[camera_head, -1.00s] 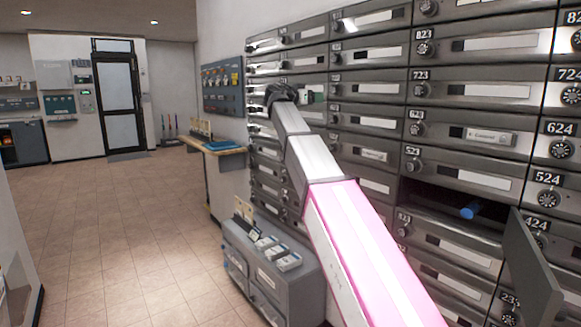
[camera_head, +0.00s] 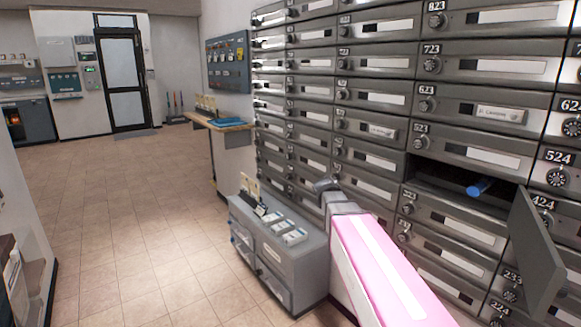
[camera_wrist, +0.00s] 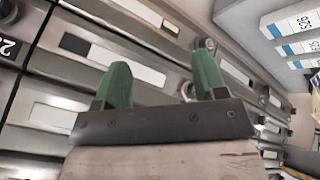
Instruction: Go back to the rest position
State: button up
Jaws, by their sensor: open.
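My gripper shows in the wrist view with two green fingers (camera_wrist: 160,88) spread apart and nothing between them. Grey mailbox fronts with label strips lie beyond the fingers. In the head view my arm reaches up from the bottom right with its pink-lit link, and its far end is low, in front of the mailbox wall (camera_head: 385,92) and beside the grey cabinet. The fingers cannot be made out in the head view. One mailbox at the right has its door (camera_head: 537,243) hanging open, and a blue cylinder (camera_head: 480,187) lies inside that compartment.
A grey low cabinet (camera_head: 282,262) with small boxes on top stands close to the left of my arm. A wooden counter (camera_head: 215,122) and a key board (camera_head: 227,61) are farther back. The tiled floor (camera_head: 140,220) at the left is clear. A dark door is at the back.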

jog(key=s+f+n+g+y, duration=0.2)
jog(key=s+f+y, duration=0.3)
jog(key=s+f, duration=1.2)
jog(key=shift+s+f+g, duration=0.2)
jog(key=shift+s+g, duration=0.6)
jog(key=shift+g, duration=0.1)
jog(key=shift+a, duration=0.1)
